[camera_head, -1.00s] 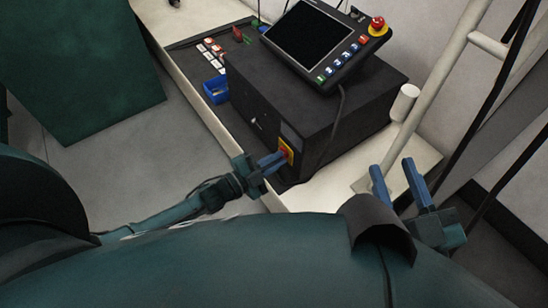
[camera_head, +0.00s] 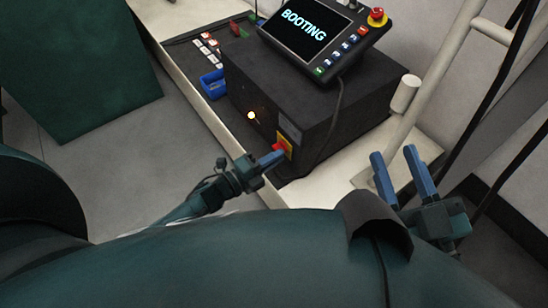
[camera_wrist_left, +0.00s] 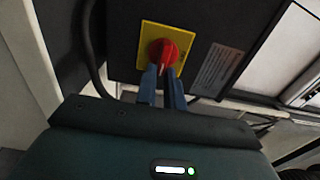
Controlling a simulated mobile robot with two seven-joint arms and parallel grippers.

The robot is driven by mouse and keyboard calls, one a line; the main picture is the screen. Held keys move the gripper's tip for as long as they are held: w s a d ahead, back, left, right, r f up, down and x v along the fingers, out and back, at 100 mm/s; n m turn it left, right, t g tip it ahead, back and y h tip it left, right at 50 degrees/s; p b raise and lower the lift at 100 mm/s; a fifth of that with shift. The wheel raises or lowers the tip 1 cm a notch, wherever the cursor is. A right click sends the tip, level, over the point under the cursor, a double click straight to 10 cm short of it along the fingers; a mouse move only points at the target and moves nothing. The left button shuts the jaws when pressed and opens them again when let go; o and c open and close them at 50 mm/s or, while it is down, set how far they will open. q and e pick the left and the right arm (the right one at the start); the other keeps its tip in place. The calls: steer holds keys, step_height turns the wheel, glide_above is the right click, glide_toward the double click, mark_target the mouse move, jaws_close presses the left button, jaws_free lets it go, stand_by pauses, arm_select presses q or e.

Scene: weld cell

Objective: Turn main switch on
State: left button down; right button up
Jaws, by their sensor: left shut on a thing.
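The main switch (camera_wrist_left: 163,53) is a red rotary knob on a yellow plate (camera_wrist_left: 180,32), on the end face of a black control box (camera_head: 310,95). In the head view the red knob (camera_head: 279,147) shows at the box's lower front. My left gripper (camera_wrist_left: 162,75) is shut on the knob's grip, its blue fingers on either side. It also shows in the head view (camera_head: 272,158). The screen (camera_head: 305,30) on top reads "BOOTING". My right gripper (camera_head: 400,172) is open and empty at the right.
A red emergency-stop button (camera_head: 377,16) sits on the screen panel. A blue bin (camera_head: 213,84) and several red and white items (camera_head: 207,45) lie behind the box. A white post (camera_head: 432,85) and a black cable (camera_head: 338,105) are on the right.

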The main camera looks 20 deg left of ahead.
steer(key=shift+f, duration=0.1)
stand_by(0.4)
arm_select(q)
steer(key=c, duration=1.5)
jaws_free()
steer(key=shift+s+a, duration=0.1)
steer(key=shift+s, duration=0.05)
steer(key=p+v, duration=0.3)
steer(key=v, duration=0.9)
steer(key=shift+s+a, duration=0.3)
arm_select(e)
steer(key=shift+d+f+h, duration=0.2)
steer(key=shift+d+h, duration=0.1)
